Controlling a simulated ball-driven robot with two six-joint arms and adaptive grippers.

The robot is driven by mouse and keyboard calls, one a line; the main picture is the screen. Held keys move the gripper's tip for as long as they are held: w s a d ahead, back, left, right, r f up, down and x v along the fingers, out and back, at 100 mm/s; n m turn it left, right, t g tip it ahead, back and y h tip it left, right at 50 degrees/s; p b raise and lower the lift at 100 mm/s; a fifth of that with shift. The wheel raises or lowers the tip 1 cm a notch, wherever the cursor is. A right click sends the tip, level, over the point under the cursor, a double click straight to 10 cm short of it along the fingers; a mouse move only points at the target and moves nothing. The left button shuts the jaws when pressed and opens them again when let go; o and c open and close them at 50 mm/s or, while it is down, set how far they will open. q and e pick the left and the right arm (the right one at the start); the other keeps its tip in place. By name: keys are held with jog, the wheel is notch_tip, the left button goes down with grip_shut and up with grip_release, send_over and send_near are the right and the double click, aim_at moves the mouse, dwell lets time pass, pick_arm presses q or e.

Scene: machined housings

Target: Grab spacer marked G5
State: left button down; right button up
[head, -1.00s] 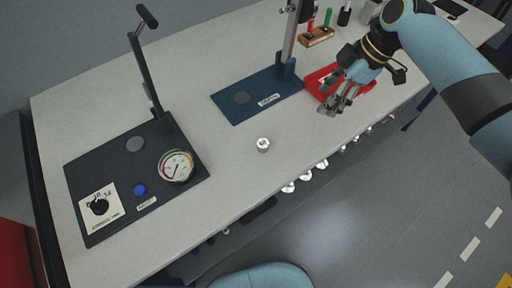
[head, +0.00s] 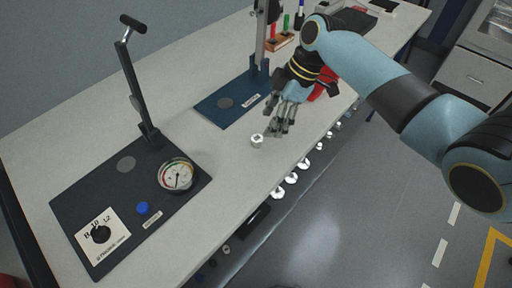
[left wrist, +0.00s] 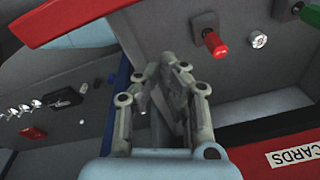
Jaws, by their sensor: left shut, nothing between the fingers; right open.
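A small silver cylindrical spacer (head: 257,141) with a dark hole in its top stands upright on the grey bench in the head view. Its marking is too small to read. My right gripper (head: 277,130) is open, fingers pointing down, just right of this spacer and apart from it in the picture. Several more silver round parts (head: 291,178) sit in a row below the bench's front edge; I cannot read marks on them. My left gripper (left wrist: 172,68) shows only in the left wrist view, shut and empty.
A dark base plate with a gauge (head: 177,175), knob and lever post stands left of the spacer. A blue press plate (head: 222,104) lies behind it. A red tray (head: 326,82) is partly hidden by my right arm. The left wrist view shows a red handle (left wrist: 215,43).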

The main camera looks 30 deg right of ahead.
aim_at(258, 138)
jog(key=shift+x, duration=0.75)
jog(key=shift+a+f+b, duration=0.2)
jog(key=shift+b, duration=0.35)
pick_arm(q)
jog(key=f+b, duration=0.1)
jog(key=f, duration=0.1)
jog(key=a+f+b, duration=0.1)
jog(key=f+b, duration=0.3)
jog(key=f, duration=0.1)
jog(key=shift+s+a, duration=0.1)
jog(key=shift+a, duration=0.15)
pick_arm(e)
jog(key=x, duration=0.4)
jog(key=shift+w+a+f, duration=0.2)
jog(key=shift+a, duration=0.1)
pick_arm(q)
jog(key=shift+d, duration=0.15)
pick_arm(e)
jog(key=shift+r, duration=0.1)
pick_arm(q)
jog(key=shift+r, duration=0.1)
pick_arm(e)
grip_shut()
